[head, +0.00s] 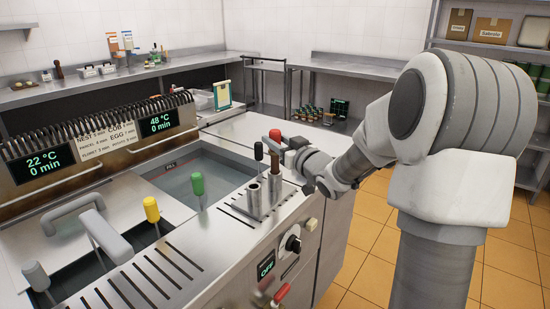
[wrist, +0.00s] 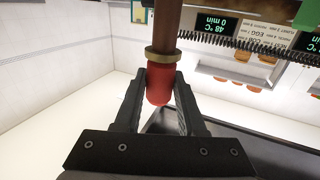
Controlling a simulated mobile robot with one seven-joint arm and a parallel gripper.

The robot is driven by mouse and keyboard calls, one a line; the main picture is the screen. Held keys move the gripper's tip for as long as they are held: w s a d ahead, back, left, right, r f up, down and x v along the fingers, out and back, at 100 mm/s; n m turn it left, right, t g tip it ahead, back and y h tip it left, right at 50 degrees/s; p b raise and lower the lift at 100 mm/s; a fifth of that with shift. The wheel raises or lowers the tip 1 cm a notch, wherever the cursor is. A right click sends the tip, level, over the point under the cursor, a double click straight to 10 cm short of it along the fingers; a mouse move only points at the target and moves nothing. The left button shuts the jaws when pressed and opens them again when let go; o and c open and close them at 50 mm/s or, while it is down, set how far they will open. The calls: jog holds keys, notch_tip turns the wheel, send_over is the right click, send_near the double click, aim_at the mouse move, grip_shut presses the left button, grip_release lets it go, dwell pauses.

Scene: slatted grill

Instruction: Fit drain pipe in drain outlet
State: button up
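A brown pipe (wrist: 166,25) with a brass collar and a rounded red end (wrist: 159,88) sits between the fingertips of my gripper (wrist: 162,80), which look closed against the red end. In the head view, the red top (head: 275,135) is up beside my gripper (head: 284,157), and the brown shaft (head: 276,163) stands about upright. Its lower part goes down at the right metal sleeve (head: 275,187); I cannot tell how deep it sits. I cannot make out a drain outlet in either view.
A black-knobbed rod (head: 258,151) stands by the left sleeve (head: 253,197). The water basin (head: 185,185) lies left, with green (head: 197,183) and yellow (head: 151,209) knobs nearby. A slatted deck (head: 150,280) and red-handled lever (head: 280,295) are at the front.

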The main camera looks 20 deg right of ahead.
grip_shut()
jog(key=shift+r+p, duration=2.85)
jog(key=shift+r, duration=0.75)
jog(key=shift+f, duration=0.1)
